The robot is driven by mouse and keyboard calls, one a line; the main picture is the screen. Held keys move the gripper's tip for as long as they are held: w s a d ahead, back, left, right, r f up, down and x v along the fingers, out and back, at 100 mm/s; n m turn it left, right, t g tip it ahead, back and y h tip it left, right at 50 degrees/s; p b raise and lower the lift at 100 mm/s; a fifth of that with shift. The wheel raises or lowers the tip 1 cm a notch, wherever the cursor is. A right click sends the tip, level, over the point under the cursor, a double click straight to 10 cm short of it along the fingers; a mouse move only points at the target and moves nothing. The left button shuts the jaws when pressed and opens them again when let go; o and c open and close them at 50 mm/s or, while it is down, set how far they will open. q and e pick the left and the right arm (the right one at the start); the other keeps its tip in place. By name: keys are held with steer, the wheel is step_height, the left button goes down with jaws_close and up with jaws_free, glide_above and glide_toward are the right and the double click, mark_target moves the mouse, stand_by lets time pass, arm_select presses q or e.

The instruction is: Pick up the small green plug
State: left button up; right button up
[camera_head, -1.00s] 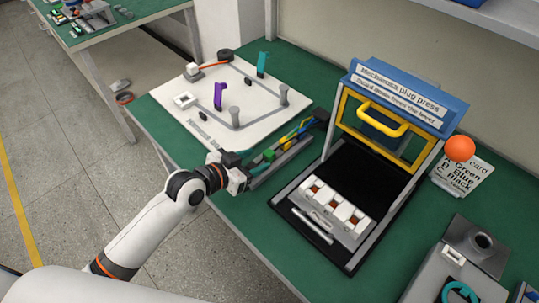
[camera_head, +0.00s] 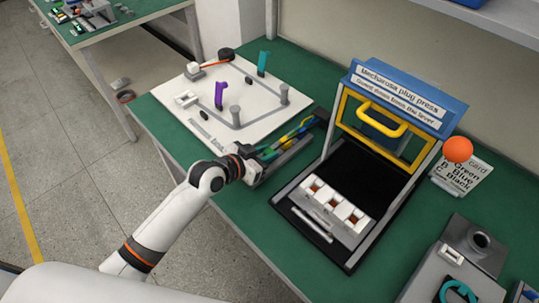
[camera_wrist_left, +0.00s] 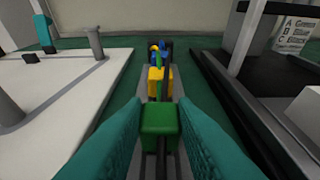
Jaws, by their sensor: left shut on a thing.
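The small green plug (camera_wrist_left: 160,118) is between the teal fingers of my left gripper (camera_wrist_left: 160,125) in the left wrist view. The fingers are shut on its two sides. The plug is in line with a grey rail (camera_wrist_left: 150,95) that carries a yellow plug (camera_wrist_left: 159,80) and a blue one (camera_wrist_left: 157,48) farther along. I cannot tell whether the green plug still touches the rail. In the head view my left gripper (camera_head: 252,166) is at the near end of the rail, and the arm hides most of it. My right gripper is not in view.
The plug press (camera_head: 400,108) with its yellow handle stands right of the rail, with a white three-socket block (camera_head: 335,208) before it. A white board (camera_head: 200,102) with posts lies to the left. A card (camera_head: 462,175) and a grey machine (camera_head: 455,262) are farther right.

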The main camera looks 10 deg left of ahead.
arm_select(q)
step_height(320, 180, up, 10)
stand_by(0.6)
stand_by(0.9)
